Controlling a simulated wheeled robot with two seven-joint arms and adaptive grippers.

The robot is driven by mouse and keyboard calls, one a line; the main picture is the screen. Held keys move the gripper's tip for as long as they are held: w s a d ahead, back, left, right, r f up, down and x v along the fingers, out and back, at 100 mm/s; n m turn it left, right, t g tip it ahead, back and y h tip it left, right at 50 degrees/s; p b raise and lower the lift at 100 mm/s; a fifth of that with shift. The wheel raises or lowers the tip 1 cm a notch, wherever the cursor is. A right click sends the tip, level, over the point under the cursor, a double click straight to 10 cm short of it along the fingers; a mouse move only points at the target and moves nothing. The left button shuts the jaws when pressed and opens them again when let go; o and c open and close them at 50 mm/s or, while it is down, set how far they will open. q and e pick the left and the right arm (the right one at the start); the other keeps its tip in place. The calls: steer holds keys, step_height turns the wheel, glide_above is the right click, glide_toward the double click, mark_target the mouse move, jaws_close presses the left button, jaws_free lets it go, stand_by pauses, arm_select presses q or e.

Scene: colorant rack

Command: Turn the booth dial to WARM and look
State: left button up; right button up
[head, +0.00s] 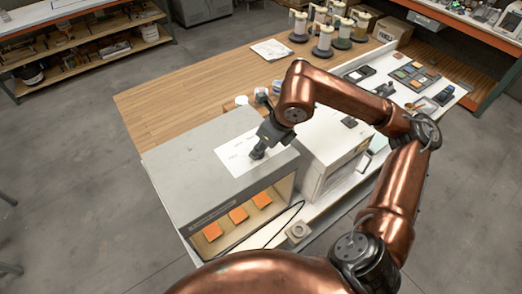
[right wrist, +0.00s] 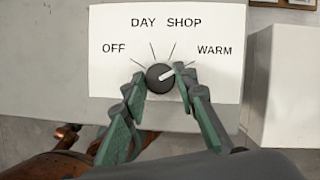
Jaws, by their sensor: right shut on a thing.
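The grey booth (head: 180,165) stands at the near edge of the table. Its top carries a white label (head: 233,160) marked OFF, DAY, SHOP and WARM. The dark round dial (right wrist: 160,78) sits on this label in the right wrist view. Its white pointer line faces right and slightly up, toward WARM. My right gripper (head: 258,152) comes down on the booth top with its green fingers on both sides of the dial, shut on it. Several orange samples (head: 238,214) lie inside the lit, open booth front. My left gripper is not in view.
A white box (head: 325,150) stands close to the booth's right side. Bottles on dark bases (head: 323,45) stand at the back. Dark trays (head: 415,75) lie at the right. The wooden tabletop (head: 190,85) behind the booth is mostly clear.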

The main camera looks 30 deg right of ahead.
stand_by(0.5)
steer(key=o, duration=1.2)
steer(key=shift+c, duration=0.2)
steer(key=v, duration=1.2)
steer(key=shift+w, duration=0.1)
